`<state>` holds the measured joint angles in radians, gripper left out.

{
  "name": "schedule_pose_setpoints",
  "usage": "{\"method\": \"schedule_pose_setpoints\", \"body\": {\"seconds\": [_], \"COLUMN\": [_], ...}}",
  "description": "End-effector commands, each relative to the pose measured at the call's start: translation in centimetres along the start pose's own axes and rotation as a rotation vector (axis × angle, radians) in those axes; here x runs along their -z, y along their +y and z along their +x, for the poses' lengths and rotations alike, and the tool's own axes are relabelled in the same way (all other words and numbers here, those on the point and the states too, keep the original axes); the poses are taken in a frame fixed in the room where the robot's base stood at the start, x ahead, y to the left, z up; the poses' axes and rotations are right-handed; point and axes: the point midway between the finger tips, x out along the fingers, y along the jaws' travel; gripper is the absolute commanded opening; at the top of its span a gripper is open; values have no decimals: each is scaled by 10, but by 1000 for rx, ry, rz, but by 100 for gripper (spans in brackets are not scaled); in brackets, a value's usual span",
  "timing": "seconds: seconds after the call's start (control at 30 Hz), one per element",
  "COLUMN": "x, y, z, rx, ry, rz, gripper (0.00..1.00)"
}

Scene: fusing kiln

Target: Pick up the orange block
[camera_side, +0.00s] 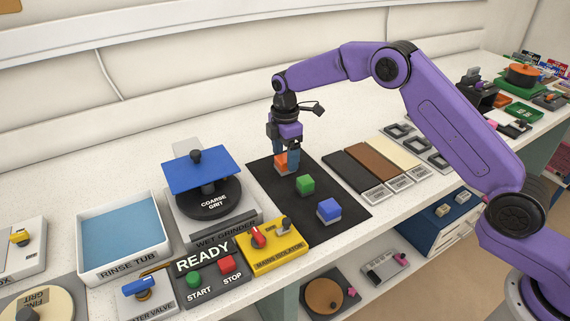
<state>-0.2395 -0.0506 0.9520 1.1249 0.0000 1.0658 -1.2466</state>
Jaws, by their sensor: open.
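The orange block (281,161) sits at the back of the black mat (338,205), on what looks like a small grey base. My gripper (286,161) points down over it, with blue fingers that look to be on either side of the block. The near finger hides part of the block. The jaws are open, and I cannot tell whether a finger touches the block.
A green block (305,184) and a blue block (329,209) stand nearer the front of the mat. The wet grinder (208,206) is to the left, the yellow mains isolator (273,247) in front. Grit slabs (372,164) lie to the right.

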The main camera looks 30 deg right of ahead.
Motion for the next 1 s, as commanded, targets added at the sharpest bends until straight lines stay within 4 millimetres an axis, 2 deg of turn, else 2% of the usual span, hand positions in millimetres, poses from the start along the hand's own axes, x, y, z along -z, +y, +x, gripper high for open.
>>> {"method": "schedule_pose_setpoints", "body": {"seconds": [0.1, 0.2, 0.43, 0.47, 0.6, 0.63, 0.67, 1.0], "x": [0, 0, 0, 0, 0, 0, 0, 0], "y": [0, 0, 0, 0, 0, 0, 0, 1], "z": [15, 21, 22, 22, 22, 22, 22, 19], "rx": [1, -1, -1, -1, -1, -1, -1, -3], "ry": [1, 2, 2, 2, 2, 2, 2, 3], "rz": [-1, -1, -2, -2, -2, -2, -2, -2], "gripper": [78, 78, 78, 74, 29, 19, 14, 14]}}
